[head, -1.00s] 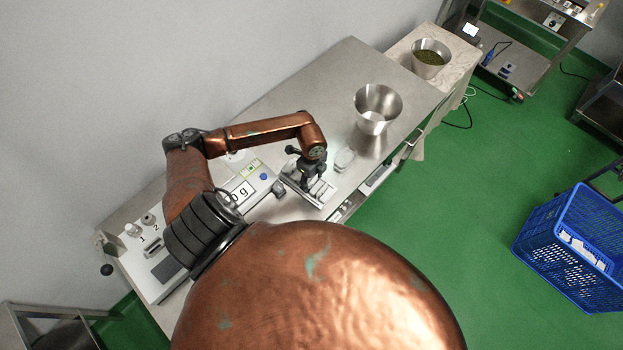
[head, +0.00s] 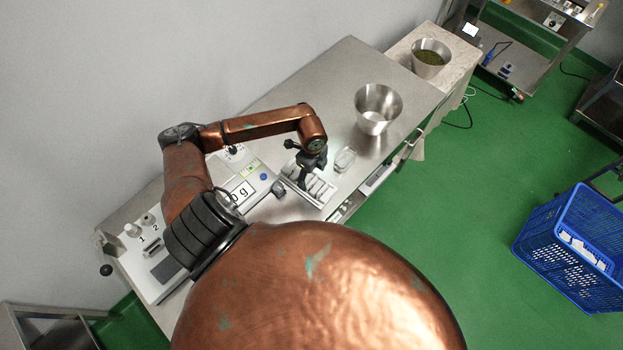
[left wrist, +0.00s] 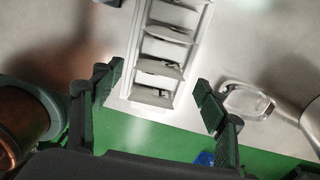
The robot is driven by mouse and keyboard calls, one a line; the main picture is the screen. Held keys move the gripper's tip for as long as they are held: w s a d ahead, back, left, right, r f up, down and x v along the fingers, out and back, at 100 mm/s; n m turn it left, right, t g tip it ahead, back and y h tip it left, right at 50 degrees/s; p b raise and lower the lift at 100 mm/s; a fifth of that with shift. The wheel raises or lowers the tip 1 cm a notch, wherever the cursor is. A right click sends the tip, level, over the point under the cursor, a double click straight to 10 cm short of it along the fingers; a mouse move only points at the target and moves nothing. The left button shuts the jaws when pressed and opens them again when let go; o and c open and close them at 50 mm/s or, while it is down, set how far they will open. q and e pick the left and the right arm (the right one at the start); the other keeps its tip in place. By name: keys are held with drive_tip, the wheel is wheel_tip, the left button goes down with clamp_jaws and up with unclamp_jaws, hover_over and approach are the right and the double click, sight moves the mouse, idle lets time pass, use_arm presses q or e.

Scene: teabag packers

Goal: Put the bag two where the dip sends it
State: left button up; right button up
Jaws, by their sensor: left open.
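A pale rack (head: 299,195) stands on the steel bench under my left gripper (head: 304,181). In the left wrist view the rack (left wrist: 203,40) holds several pale teabags in a row of slots, among them a bag at its near end (left wrist: 152,96) and one behind it (left wrist: 158,68). I cannot tell which is bag two. My left gripper (left wrist: 160,80) is open, its fingers apart on either side of the rack's near part, with nothing between them that I can see held. A small clear dish (head: 345,158) sits right of the rack; it also shows in the left wrist view (left wrist: 232,103). My right gripper is out of view.
A panel marked "g" (head: 243,191) and a machine with knobs labelled 1 and 2 (head: 147,243) lie to the left. A steel bowl (head: 378,103) stands behind the dish. A blue crate (head: 571,242) is on the floor.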

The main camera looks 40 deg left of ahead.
sight(312, 180)
use_arm(q)
wheel_tip(312, 180, up, 9)
drive_tip(key=shift+f+b, duration=0.2)
drive_tip(key=shift+b, duration=0.1)
